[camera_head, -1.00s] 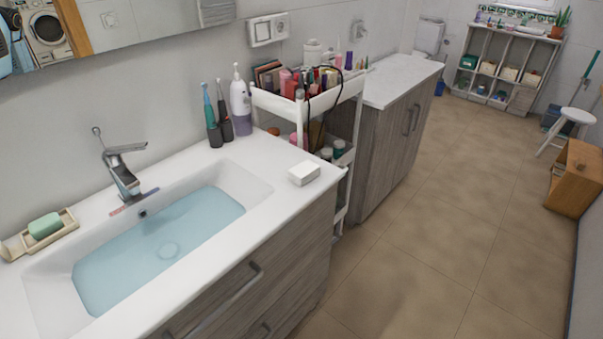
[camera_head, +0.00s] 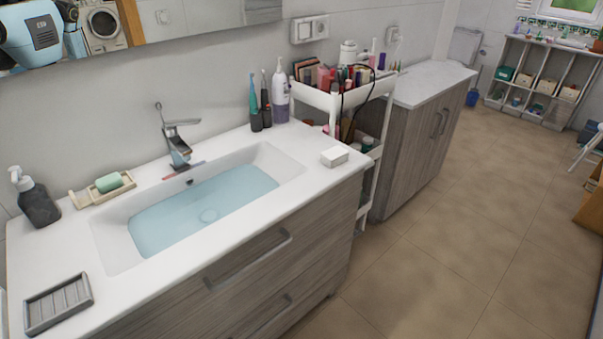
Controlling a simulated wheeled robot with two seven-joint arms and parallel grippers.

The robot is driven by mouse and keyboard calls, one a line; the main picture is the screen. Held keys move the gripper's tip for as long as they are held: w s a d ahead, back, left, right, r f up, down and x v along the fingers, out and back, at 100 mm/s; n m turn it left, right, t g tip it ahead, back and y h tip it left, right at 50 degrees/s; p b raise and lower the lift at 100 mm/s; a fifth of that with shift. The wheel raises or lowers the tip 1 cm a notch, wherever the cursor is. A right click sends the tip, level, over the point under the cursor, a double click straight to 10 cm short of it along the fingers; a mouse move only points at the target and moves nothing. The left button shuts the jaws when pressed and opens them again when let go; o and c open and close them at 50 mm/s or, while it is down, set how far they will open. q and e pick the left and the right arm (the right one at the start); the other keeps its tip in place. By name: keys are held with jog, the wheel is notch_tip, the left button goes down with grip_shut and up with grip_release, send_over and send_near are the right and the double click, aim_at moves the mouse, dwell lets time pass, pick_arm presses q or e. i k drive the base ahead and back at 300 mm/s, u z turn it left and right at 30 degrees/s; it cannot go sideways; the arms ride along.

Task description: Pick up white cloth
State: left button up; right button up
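A small white block-shaped item (camera_head: 334,156) lies on the right end of the white sink counter (camera_head: 245,228), near its front edge. It may be the folded white cloth, but I cannot tell at this size. No other white cloth is clear to see. Neither of my grippers is in view.
The basin (camera_head: 200,207) holds water. A dark soap dispenser (camera_head: 37,200), a green soap (camera_head: 109,182), a grey ribbed dish (camera_head: 58,304) and toothbrushes stand around it. A white cart (camera_head: 350,98) full of cosmetics stands right of the counter. The floor (camera_head: 450,260) is open.

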aim_at(334, 156)
jog(key=u, duration=0.35)
jog(key=k, duration=0.8)
jog(key=z, duration=0.75)
jog(key=i, duration=2.15)
jog(key=u, duration=1.05)
